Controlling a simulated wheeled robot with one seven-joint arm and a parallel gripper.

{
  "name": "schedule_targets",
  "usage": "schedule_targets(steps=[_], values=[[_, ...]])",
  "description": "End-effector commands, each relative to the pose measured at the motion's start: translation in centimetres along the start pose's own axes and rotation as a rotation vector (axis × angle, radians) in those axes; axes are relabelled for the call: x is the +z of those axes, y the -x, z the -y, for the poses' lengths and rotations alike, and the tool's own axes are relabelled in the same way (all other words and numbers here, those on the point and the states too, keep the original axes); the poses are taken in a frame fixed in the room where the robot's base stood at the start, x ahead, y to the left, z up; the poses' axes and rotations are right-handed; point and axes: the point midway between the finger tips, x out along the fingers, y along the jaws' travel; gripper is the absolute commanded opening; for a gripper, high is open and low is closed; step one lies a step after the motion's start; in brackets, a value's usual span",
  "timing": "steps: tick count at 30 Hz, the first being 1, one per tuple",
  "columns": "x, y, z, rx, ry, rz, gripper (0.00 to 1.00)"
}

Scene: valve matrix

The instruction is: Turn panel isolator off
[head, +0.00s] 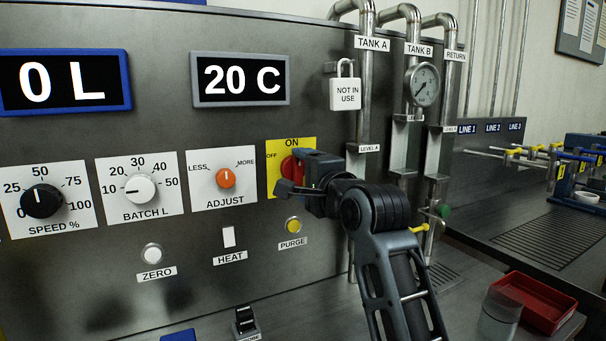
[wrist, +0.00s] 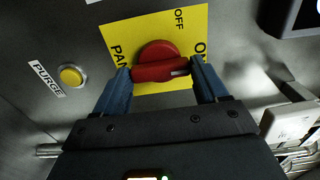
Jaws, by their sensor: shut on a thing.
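The panel isolator is a red rotary knob on a yellow plate (head: 273,183) at the right of the control row. In the wrist view the red knob (wrist: 158,52) has a bar handle with a white mark at its right end, towards the partly hidden ON label. The OFF label (wrist: 180,19) is at the plate's upper edge in that view. My gripper (wrist: 160,71) is shut on the handle, one blue finger at each end. In the head view my gripper (head: 293,177) hides much of the knob (head: 289,166) and the plate's right side.
The yellow PURGE button (head: 293,225) is just below the plate, close to my wrist. The ADJUST knob (head: 225,178) is to the left. A padlock tag (head: 345,94) and pipes (head: 367,80) stand out at the right. A red tray (head: 540,303) lies lower right.

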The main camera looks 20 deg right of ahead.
Motion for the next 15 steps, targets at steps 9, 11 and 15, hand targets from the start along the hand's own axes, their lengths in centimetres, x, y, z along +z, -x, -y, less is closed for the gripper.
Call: schedule_targets(steps=[9, 11, 15], values=[[0.0, 0.01, -0.07, 0.001, 0.0, 0.0, 0.42], [0.0, 0.01, -0.07, 0.002, 0.003, 0.0, 0.42], [0.0, 0.01, -0.06, 0.002, 0.023, 0.0, 0.42]])
